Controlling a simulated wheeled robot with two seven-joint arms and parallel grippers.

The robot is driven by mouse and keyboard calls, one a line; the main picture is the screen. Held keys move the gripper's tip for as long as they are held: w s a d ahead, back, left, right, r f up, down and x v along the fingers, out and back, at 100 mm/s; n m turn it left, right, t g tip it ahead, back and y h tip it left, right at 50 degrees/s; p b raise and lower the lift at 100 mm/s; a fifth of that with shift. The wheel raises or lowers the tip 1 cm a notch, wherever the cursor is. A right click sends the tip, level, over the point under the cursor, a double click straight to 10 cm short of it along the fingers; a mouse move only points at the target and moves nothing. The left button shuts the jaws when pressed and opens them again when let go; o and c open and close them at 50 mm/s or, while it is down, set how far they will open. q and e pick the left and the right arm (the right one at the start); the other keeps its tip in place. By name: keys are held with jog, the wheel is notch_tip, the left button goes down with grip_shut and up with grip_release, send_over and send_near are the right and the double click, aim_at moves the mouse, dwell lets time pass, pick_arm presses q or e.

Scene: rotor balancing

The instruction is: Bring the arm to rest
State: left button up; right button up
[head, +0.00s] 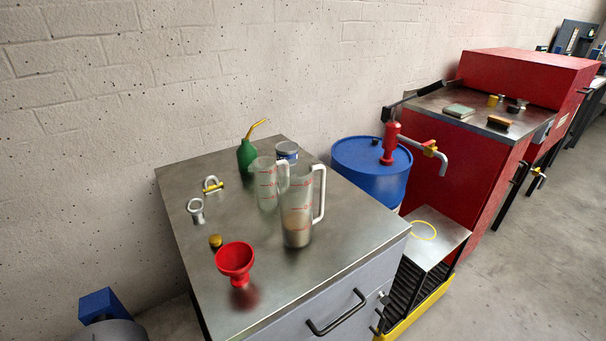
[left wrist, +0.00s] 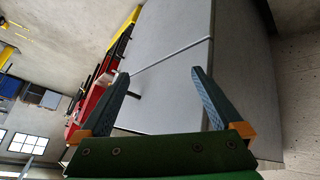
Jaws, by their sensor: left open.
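My left gripper (left wrist: 160,73) shows in the left wrist view with its two dark blue-grey fingers spread apart. Nothing is between the fingers, and it is empty. Beyond them is the grey front of a cabinet, seen tilted, with a thin pale line across it. No gripper shows in the head view. My right gripper is in neither view.
A metal-topped bench (head: 215,220) carries a red funnel (head: 235,258), two clear jugs (head: 297,222), a green oil can (head: 246,158) and small metal parts. A blue drum (head: 366,185) and red cabinet (head: 470,175) stand to its right. Floor is clear at far right.

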pick_arm(q)
jog(key=s+a+f+g+y, duration=0.3)
jog(key=s+a+y, duration=0.15)
jog(key=a, duration=0.35)
jog(key=s+f+g+p, duration=0.1)
jog(key=s+f, duration=0.1)
jog(key=f, duration=0.7)
jog(key=s+f+p, duration=0.1)
jog(key=s+f, duration=0.1)
jog(key=f, duration=0.7)
jog(key=s+a+f+m+g, duration=0.1)
jog(key=s+f, duration=0.6)
jog(key=s, duration=0.3)
jog(key=shift+s+a, duration=0.35)
jog(key=shift+s, duration=0.05)
jog(key=shift+f+h, duration=0.1)
jog(key=shift+h, duration=0.15)
